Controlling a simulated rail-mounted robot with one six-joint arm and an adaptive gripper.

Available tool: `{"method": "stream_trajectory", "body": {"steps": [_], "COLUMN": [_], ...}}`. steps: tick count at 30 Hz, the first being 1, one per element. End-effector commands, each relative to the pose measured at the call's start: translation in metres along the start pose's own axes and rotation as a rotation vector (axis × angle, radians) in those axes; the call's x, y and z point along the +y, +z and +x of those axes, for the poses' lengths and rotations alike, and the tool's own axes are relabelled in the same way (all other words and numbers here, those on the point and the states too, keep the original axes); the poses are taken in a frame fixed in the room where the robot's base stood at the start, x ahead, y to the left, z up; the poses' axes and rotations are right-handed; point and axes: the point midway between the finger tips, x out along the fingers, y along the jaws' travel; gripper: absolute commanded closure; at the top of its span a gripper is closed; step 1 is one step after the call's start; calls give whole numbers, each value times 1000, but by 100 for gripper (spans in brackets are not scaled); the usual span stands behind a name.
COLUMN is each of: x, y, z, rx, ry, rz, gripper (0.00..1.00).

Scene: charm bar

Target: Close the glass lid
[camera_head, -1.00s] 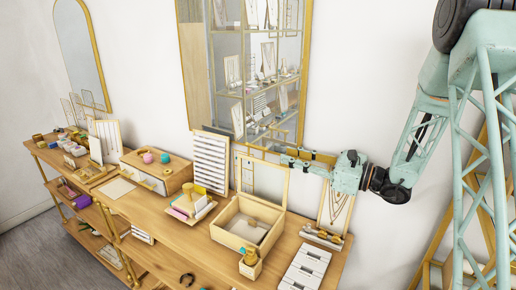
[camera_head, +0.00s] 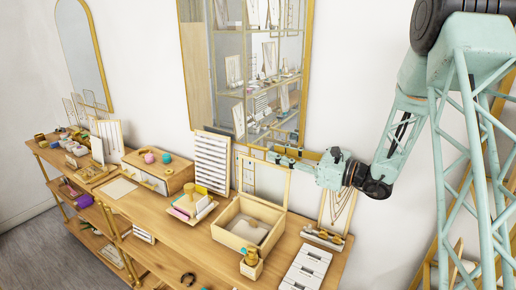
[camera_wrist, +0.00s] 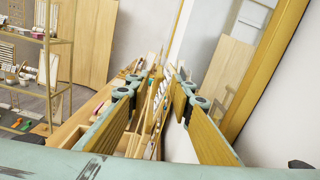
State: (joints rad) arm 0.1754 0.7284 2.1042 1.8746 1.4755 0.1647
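The glass lid (camera_head: 263,184) is a clear pane in a pale wooden frame. It stands raised, close to upright, at the back of an open wooden box (camera_head: 229,236) on the counter. My gripper (camera_head: 270,156) is at the lid's top edge, reaching in from the right; I cannot tell whether it touches the frame. In the wrist view my gripper (camera_wrist: 158,100) has its two wood-coloured finger pads spread apart. Narrow pale wooden parts show between and beyond the fingers; which of them belongs to the lid is unclear. A small cushion-like block (camera_head: 252,230) lies inside the box.
A framed necklace display (camera_head: 337,210) stands right of the lid, below my wrist. A striped display board (camera_head: 211,162) stands to its left. A small stand with a gold object (camera_head: 251,262) is before the box, white trays (camera_head: 307,267) to its right. A mirror (camera_head: 222,60) hangs behind.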

Motion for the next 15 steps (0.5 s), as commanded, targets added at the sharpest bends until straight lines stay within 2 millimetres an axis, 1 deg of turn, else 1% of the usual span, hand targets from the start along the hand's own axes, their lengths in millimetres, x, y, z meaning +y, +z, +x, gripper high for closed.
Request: {"method": "stream_trajectory", "body": {"steps": [1,15], "x": [1,1], "y": [0,0], "z": [6,59], "rx": [0,0], "ry": [2,2], "rz": [0,0], "gripper": [79,79]}}
